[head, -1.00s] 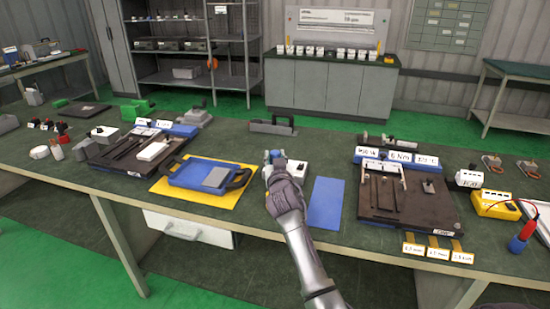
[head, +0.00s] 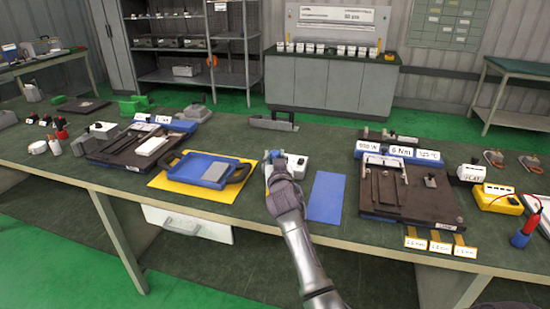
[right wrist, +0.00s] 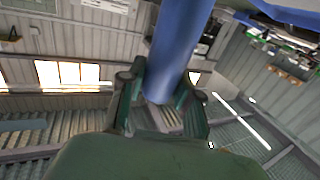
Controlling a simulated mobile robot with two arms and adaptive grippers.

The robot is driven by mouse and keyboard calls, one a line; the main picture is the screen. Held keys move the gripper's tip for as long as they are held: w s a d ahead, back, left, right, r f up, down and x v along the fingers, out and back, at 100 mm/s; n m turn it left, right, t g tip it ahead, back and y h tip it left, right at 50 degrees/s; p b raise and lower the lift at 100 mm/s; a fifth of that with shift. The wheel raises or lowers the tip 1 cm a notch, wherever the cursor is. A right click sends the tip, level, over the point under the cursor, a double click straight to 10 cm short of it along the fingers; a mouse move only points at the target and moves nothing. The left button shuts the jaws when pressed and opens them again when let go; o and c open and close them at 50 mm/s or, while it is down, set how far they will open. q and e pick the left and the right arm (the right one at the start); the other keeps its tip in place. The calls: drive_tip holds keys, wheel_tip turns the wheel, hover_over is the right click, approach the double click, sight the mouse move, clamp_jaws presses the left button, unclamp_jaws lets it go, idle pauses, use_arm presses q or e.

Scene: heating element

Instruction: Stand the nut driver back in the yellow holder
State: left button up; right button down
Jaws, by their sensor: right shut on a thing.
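My right gripper (head: 272,166) is shut on a blue cylindrical handle, taken to be the nut driver (right wrist: 178,45); its blue end also shows at the gripper in the head view (head: 274,154). The wrist view shows the handle between the fingers; its far end is out of frame. The gripper is over the middle of the bench, just left of a small white-topped box (head: 296,163). A yellow box (head: 495,203) with a white top stands at the right; I cannot tell whether it is the yellow holder. My left gripper is out of view.
A blue tray (head: 188,178) on a yellow mat (head: 160,184) lies left of the gripper. A blue mat (head: 326,198) lies bare to its right.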

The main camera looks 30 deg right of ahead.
drive_tip(key=shift+f+b, duration=0.9)
drive_tip(key=shift+f, duration=0.15)
drive_tip(key=c, duration=0.7)
unclamp_jaws()
drive_tip(key=shift+f, duration=0.2)
drive_tip(key=v, duration=1.2)
drive_tip(key=shift+r, duration=0.2)
